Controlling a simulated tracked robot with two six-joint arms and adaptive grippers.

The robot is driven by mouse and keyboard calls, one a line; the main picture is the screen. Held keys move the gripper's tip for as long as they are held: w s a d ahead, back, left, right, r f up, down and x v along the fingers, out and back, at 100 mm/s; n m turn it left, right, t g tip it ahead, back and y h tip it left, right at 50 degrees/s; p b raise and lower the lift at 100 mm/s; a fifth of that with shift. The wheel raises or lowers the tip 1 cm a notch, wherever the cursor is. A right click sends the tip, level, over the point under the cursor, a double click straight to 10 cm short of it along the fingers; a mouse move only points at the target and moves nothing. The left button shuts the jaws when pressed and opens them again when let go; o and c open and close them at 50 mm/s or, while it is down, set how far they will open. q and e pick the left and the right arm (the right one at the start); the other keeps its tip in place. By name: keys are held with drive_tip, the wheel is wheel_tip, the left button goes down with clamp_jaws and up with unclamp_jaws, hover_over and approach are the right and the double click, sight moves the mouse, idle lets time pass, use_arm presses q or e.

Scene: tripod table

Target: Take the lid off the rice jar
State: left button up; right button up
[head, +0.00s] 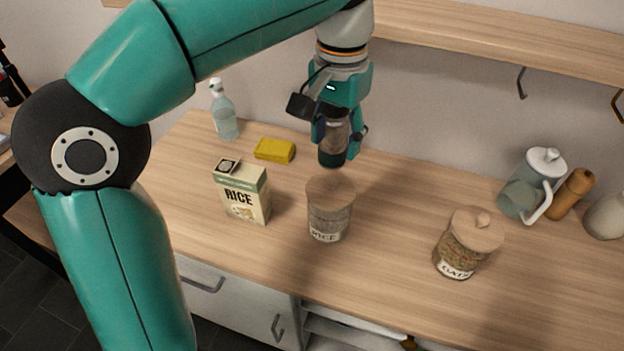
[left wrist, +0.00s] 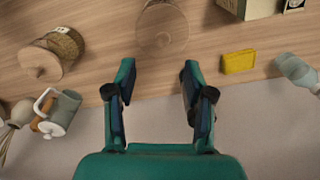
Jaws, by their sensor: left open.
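The rice jar (head: 328,222) is a clear jar with a RICE label, upright on the wooden counter. Its round wooden lid (head: 331,189) sits on top. In the left wrist view the rice jar (left wrist: 162,28) shows from above, at the top edge beyond the fingertips. My left gripper (head: 340,150) is open, pointing down above the counter, behind the jar in the head view and apart from it. In the left wrist view its two fingers (left wrist: 157,78) are spread with only bare counter between them. My right gripper is not in view.
A rice box (head: 243,195) stands left of the jar, with a yellow sponge (head: 274,150) and spray bottle (head: 224,113) behind it. A shelf (head: 480,42) overhangs the back.

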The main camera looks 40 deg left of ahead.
use_arm(q)
hover_over(330, 181)
drive_tip(key=f, duration=0.4)
drive_tip(key=shift+d+f+b, duration=0.2)
drive_tip(key=shift+f+b, duration=0.1)
drive_tip(key=shift+b, duration=0.05)
drive_tip(key=shift+a+f, duration=0.2)
drive_tip(key=shift+f, duration=2.4)
drive_tip(key=shift+c, duration=0.2)
clamp_jaws()
